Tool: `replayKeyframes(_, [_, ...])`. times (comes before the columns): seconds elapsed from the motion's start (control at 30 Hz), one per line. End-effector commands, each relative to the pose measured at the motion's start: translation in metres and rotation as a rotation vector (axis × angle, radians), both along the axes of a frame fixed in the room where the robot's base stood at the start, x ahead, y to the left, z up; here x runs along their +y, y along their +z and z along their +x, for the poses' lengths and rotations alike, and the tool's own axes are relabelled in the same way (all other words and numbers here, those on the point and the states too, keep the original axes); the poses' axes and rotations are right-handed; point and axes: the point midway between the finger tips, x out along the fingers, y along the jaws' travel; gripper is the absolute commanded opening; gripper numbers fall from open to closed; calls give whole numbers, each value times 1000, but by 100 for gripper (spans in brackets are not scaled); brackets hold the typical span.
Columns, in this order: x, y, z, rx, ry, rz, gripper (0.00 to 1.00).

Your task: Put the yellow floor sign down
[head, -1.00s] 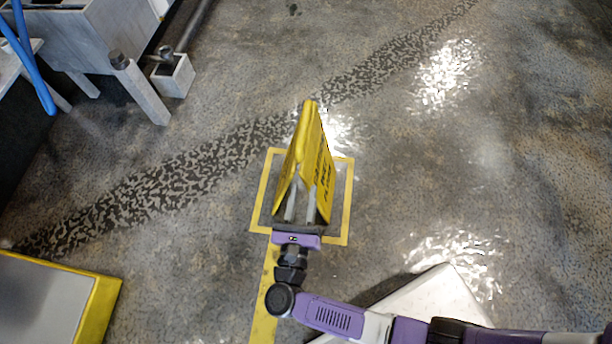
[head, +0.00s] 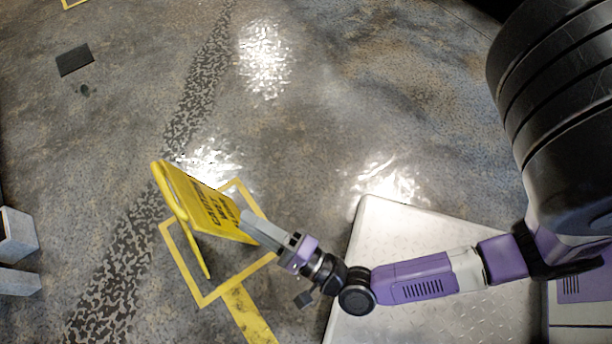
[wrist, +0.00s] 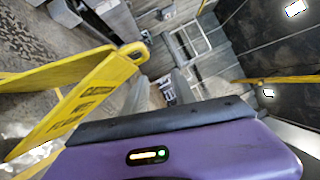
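The yellow floor sign (head: 212,205) is an A-shaped caution board with black lettering. In the head view its two panels are spread, and it appears over the yellow square outline (head: 203,299) on the floor. I cannot tell whether all its lower edges touch the floor. My gripper (head: 262,230) is at the sign's lower right edge, with its fingers beside the lettered panel. In the wrist view the sign (wrist: 75,105) is at the left. The two grey fingers (wrist: 160,92) stand apart there with a gap between them. Contact with the panel is unclear.
A white metal plate or platform (head: 400,235) lies right of the sign, under my arm. A yellow floor stripe (head: 246,315) runs from the square. A dark flat pad (head: 74,59) is at upper left, and grey blocks (head: 16,238) are at the left edge. The floor beyond the sign is clear.

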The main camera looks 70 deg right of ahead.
Motion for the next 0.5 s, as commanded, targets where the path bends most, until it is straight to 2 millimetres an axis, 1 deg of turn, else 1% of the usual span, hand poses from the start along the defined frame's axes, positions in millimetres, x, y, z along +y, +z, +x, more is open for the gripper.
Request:
replayKeyframes(0.03, [-5, 13, -16, 37, 11, -137, 33])
replayKeyframes(0.17, [-7, 44, -48, 139, 59, -547, 33])
replayKeyframes(0.2, [-7, 53, -58, 174, 72, -676, 33])
replayKeyframes(0.27, [-8, 65, -72, 228, 95, -872, 33])
replayKeyframes(0.3, [-9, 72, -80, 266, 111, -1002, 33])
replayKeyframes(0.4, [-12, 86, -100, 354, 154, -1297, 33])
replayKeyframes(0.5, [-17, 97, -114, 426, 196, -1526, 33])
